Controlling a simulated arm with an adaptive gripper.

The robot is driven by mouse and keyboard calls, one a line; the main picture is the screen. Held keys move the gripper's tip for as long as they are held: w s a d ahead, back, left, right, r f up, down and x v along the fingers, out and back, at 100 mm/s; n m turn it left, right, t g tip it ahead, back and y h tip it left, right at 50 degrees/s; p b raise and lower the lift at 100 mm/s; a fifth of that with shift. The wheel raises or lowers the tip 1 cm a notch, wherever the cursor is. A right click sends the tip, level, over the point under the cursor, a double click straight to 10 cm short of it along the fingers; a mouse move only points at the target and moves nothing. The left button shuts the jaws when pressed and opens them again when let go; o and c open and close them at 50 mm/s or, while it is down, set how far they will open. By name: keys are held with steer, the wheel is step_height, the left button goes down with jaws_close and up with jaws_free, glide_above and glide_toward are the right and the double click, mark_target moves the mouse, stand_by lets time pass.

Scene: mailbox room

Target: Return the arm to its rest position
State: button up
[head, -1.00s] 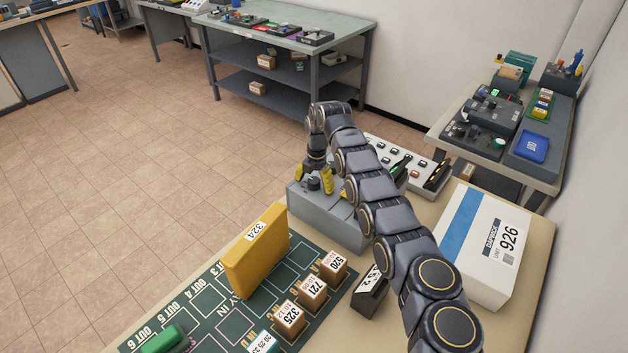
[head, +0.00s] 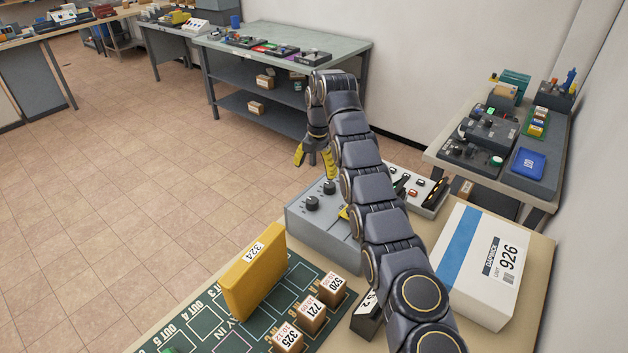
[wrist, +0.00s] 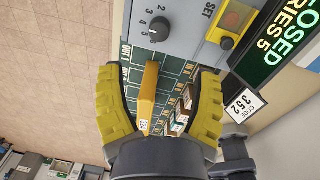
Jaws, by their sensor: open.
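My gripper (head: 314,160) has yellow fingers that stand apart and hold nothing. In the head view it hangs in the air above and behind the grey control box (head: 318,216), at the far edge of the table. In the wrist view my gripper (wrist: 161,92) shows its two fingers spread wide, with the grey box, its black knobs and the green mat beyond them. My arm reaches from the lower right of the head view up to the gripper, and covers part of the grey box.
A yellow block marked 324 (head: 252,274) stands on the green mat (head: 208,322) beside several small brown boxes (head: 311,312). A white box marked 926 (head: 478,264) is right of my arm. A switch panel (head: 428,192) lies behind it. Open floor is on the left.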

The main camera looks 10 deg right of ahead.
steer(key=shift+s+r, duration=0.1)
steer(key=shift+r, duration=0.35)
steer(key=s+d+r+m+g+h, duration=0.1)
steer(key=s+d+r+m, duration=0.1)
steer(key=s+r+m, duration=0.55)
steer(key=s+d+r+m, duration=0.2)
steer(key=s+r+m, duration=0.3)
steer(key=s+m, duration=0.4)
steer(key=s+a+f+m, duration=0.1)
steer(key=s+m, duration=0.5)
steer(key=s, duration=0.9)
steer(key=s+a+f+m+g, duration=0.1)
steer(key=s+f+m, duration=0.2)
steer(key=s, duration=1.3)
steer(key=m, duration=0.3)
steer(key=shift+f, duration=0.15)
